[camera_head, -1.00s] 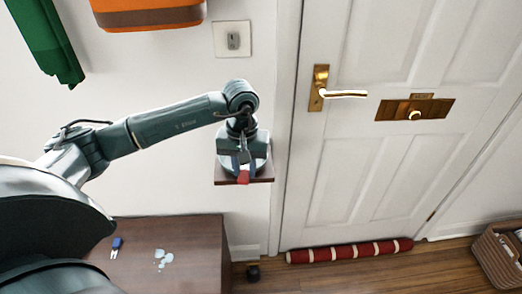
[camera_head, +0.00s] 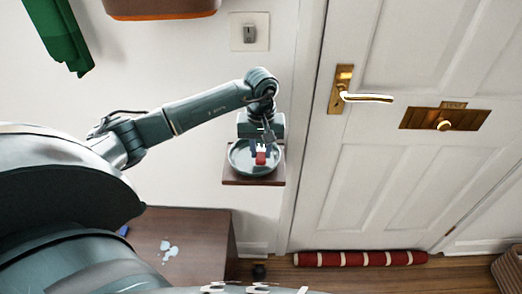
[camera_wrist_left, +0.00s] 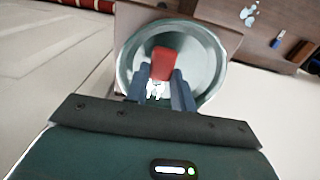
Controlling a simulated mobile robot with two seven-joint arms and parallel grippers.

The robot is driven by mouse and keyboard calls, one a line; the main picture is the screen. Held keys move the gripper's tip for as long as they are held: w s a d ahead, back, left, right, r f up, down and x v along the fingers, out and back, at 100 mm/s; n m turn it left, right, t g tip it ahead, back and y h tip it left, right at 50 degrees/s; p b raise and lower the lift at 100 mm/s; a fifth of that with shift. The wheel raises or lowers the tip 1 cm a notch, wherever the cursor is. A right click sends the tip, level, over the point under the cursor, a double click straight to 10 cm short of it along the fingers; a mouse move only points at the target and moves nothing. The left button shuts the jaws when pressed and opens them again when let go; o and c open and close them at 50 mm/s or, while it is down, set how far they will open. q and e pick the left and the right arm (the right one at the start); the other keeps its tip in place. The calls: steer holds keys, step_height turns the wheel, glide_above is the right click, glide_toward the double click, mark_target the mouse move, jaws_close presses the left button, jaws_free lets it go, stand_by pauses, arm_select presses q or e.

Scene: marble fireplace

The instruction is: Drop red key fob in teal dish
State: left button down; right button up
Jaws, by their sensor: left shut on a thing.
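The red key fob (camera_head: 261,158) is held between the fingers of my left gripper (camera_head: 260,148), over the teal dish (camera_head: 236,164). In the left wrist view the fob (camera_wrist_left: 164,64) shows between the two dark fingers of my left gripper (camera_wrist_left: 166,88), with bright keys by its lower end. The round dish (camera_wrist_left: 212,65) lies behind the fob in that view. I cannot tell how high the fob is above the dish floor. The dish stands on a small brown wall shelf (camera_head: 245,181). My right gripper is not in view.
A white panelled door (camera_head: 375,190) with a brass handle (camera_head: 341,90) is right of the shelf. A brown cabinet top (camera_head: 205,240) with a pale spill-like patch (camera_head: 169,249) and a blue item (camera_head: 123,230) is below left. A red draught excluder (camera_head: 360,259) lies along the door's foot.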

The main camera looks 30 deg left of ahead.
arm_select(q)
steer(key=shift+f, duration=0.65)
steer(key=shift+f+b, duration=0.3)
steer(key=shift+b, duration=0.05)
steer(key=c, duration=1.2)
jaws_free()
steer(key=shift+r, duration=0.1)
